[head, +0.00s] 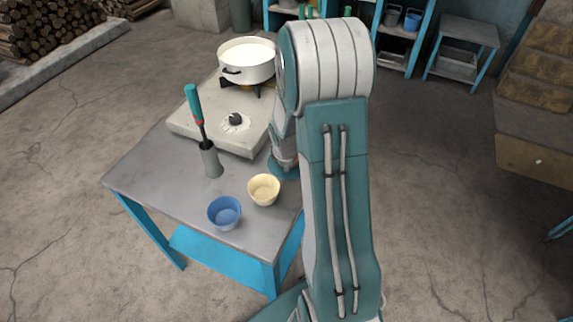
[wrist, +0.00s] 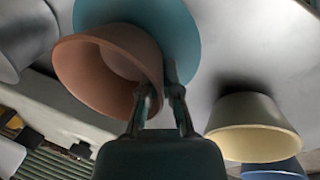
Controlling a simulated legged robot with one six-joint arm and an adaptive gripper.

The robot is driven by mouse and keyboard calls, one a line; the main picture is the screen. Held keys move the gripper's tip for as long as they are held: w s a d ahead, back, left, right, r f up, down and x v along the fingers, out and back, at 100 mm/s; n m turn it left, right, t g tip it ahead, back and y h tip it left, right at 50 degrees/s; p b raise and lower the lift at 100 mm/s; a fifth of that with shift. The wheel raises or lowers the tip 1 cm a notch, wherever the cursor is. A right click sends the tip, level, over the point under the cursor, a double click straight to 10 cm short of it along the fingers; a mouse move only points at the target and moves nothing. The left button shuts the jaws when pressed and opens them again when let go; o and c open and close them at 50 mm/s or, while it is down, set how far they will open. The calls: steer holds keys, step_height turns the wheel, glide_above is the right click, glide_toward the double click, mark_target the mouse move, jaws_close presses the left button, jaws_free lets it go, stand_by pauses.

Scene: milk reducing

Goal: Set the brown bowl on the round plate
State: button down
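The brown bowl (wrist: 92,76) shows in the wrist view with its opening toward the camera. My gripper (wrist: 160,82) has one finger inside the bowl and one outside, closing on its rim wall. The teal round plate (wrist: 181,30) lies directly behind the bowl in that view, partly covered by it. I cannot tell whether the bowl touches the plate. In the head view only an edge of the plate (head: 279,170) shows beside my arm. The brown bowl and my fingertips are hidden there.
A cream bowl (head: 263,189) and a blue bowl (head: 224,212) stand near the table's front edge. A holder (head: 211,160) with a teal-handled tool stands left. Behind are a stove (head: 205,122) and a white pot (head: 247,61). The table's left front (head: 150,180) is clear.

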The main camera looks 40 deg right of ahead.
steer(key=c, duration=0.8)
jaws_free()
steer(key=s+a+r+m+t, duration=0.15)
steer(key=s+a+r, duration=0.35)
steer(key=r, duration=0.6)
steer(key=s+a+r+m, duration=0.3)
steer(key=a+r, duration=0.4)
steer(key=r, duration=0.4)
steer(key=s+a+r+m+t+y, duration=0.1)
steer(key=s+a+r+m, duration=0.4)
steer(key=s, duration=0.5)
steer(key=a+m+t, duration=0.1)
steer(key=a, duration=0.1)
steer(key=shift+s+a+y, duration=0.25)
steer(key=shift+a+y, duration=0.15)
